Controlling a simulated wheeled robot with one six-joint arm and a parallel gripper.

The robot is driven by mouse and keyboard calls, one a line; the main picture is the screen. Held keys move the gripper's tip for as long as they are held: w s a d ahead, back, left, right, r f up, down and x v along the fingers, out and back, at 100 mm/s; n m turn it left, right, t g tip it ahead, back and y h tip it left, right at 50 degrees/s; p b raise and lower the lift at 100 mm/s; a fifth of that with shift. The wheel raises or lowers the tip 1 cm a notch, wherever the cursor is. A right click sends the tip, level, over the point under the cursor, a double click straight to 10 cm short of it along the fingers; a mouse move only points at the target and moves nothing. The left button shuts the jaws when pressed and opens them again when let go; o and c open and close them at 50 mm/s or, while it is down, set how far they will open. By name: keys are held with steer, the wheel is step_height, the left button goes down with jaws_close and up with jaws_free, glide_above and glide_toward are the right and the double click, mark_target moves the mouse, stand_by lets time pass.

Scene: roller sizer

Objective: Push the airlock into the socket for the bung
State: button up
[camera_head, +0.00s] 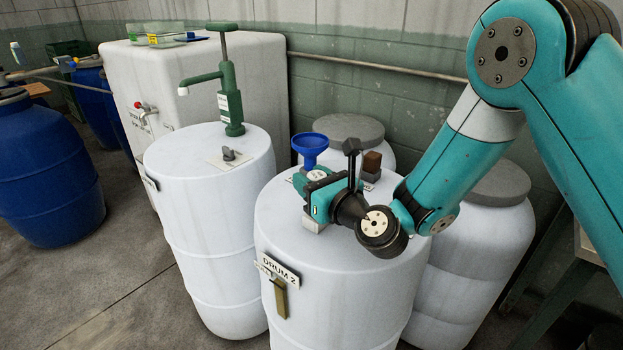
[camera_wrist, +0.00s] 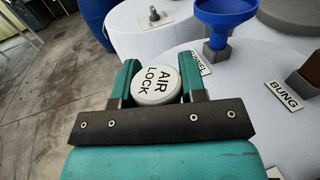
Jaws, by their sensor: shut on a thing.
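The airlock (camera_wrist: 156,85) is a round white cap lettered AIR LOCK, seen from above between the two teal fingers of my gripper (camera_wrist: 158,78) in the wrist view. My gripper is shut on it. In the head view my gripper (camera_head: 318,192) is over the top of the white drum marked DRUM 2 (camera_head: 335,280), where it mostly hides the airlock. One BUNG label (camera_wrist: 284,95) lies on the drum top beside a brown block (camera_wrist: 305,80). Another label (camera_wrist: 201,62) is partly hidden behind the right finger. I cannot make out the socket opening or whether the airlock touches it.
A blue funnel (camera_head: 310,146) stands close behind my gripper. The brown block (camera_head: 372,161) on a grey base is to its right. A drum with a green hand pump (camera_head: 231,95) stands left. Grey-lidded drums (camera_head: 492,185) stand behind and right, near the wall.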

steer(key=shift+f+b, duration=0.95)
steer(key=shift+f, duration=0.3)
steer(key=o, duration=1)
steer(key=shift+s, duration=0.1)
